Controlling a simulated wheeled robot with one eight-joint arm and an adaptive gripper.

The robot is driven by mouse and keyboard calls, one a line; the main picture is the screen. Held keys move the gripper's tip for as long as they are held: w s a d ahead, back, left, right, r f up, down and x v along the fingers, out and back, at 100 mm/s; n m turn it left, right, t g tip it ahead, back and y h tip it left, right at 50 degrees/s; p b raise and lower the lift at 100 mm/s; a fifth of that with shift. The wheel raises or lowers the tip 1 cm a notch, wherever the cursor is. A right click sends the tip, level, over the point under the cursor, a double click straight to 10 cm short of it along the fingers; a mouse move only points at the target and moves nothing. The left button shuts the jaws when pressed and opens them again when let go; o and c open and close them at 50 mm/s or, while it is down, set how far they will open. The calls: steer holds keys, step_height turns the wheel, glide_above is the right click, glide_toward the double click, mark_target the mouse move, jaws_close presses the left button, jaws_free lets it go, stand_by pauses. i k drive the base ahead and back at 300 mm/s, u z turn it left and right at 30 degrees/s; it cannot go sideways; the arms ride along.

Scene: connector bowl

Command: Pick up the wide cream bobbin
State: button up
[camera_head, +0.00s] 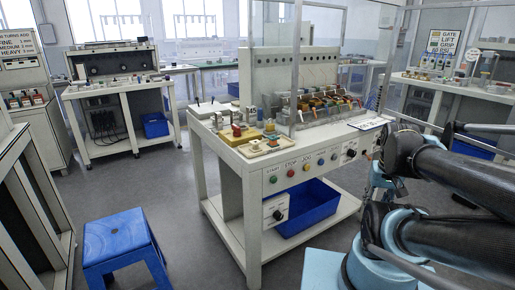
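Several small parts stand on the front left end of the white workbench (232,160). A low cream piece (256,146) lies there, but it is too small to tell whether it is the wide cream bobbin. My dark and teal arm (455,180) fills the right side of the view, to the right of the bench. I cannot make out any gripper fingers, and nothing held shows.
A row of copper and dark coils (322,103) sits along the bench top, with buttons on its front panel. A blue bin (305,212) is on the lower shelf. A blue stool (120,243) stands front left. Grey floor is clear between stool and bench.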

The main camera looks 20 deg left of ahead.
mark_target(255, 143)
steer(key=k, duration=1.2)
steer(key=u, duration=0.4)
steer(key=i, duration=1)
steer(key=u, duration=0.05)
